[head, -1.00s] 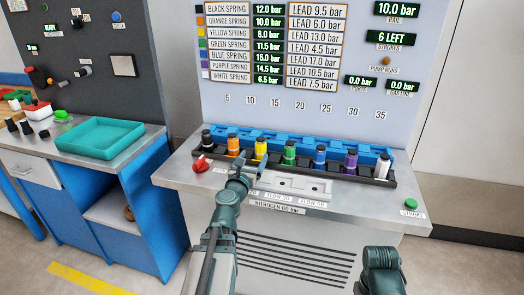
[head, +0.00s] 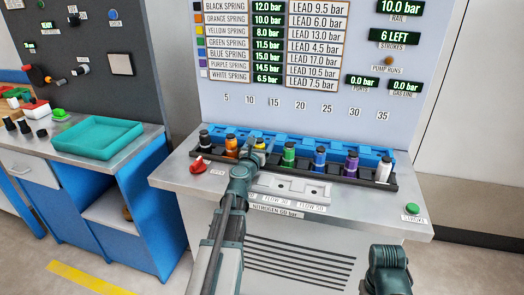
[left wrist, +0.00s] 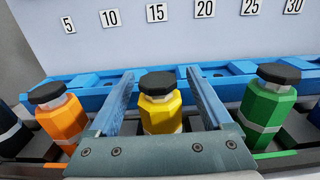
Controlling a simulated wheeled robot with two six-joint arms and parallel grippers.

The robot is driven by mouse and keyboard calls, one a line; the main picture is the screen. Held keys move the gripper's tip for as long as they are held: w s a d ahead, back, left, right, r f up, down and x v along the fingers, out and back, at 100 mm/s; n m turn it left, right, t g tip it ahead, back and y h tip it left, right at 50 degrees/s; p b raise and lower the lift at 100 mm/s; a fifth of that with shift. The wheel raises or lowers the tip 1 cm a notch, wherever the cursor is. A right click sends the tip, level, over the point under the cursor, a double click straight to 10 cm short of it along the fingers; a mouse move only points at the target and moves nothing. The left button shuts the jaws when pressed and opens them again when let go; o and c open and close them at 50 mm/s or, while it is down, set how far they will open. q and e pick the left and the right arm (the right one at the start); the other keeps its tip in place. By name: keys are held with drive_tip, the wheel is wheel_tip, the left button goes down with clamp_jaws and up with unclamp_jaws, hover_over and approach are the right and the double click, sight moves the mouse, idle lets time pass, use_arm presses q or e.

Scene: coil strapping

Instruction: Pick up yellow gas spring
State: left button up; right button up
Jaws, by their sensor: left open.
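The yellow gas spring (left wrist: 160,112), with a black cap, stands upright in the black rack. In the left wrist view it sits between the two blue fingers of my left gripper (left wrist: 161,88), which is open, one finger on each side. I cannot tell whether either finger touches it. In the head view my left gripper (head: 255,152) reaches over the rack from the front and hides most of the yellow spring (head: 260,143). Part of my right arm shows at the lower right; its gripper is not in view.
The orange spring (left wrist: 61,118) stands close on the left, the green spring (left wrist: 266,112) on the right. More springs line the rack (head: 372,181) in front of a blue rail. A red knob (head: 198,165) is on the bench's left, a green button (head: 412,208) on its right.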

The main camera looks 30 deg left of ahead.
use_arm(q)
drive_tip(key=shift+w+a, duration=0.1)
drive_tip(key=shift+w, duration=0.1)
drive_tip(key=shift+s, duration=0.1)
drive_tip(key=shift+c, duration=0.3)
clamp_jaws()
drive_tip(key=shift+r, duration=0.2)
use_arm(e)
drive_tip(key=shift+r, duration=0.25)
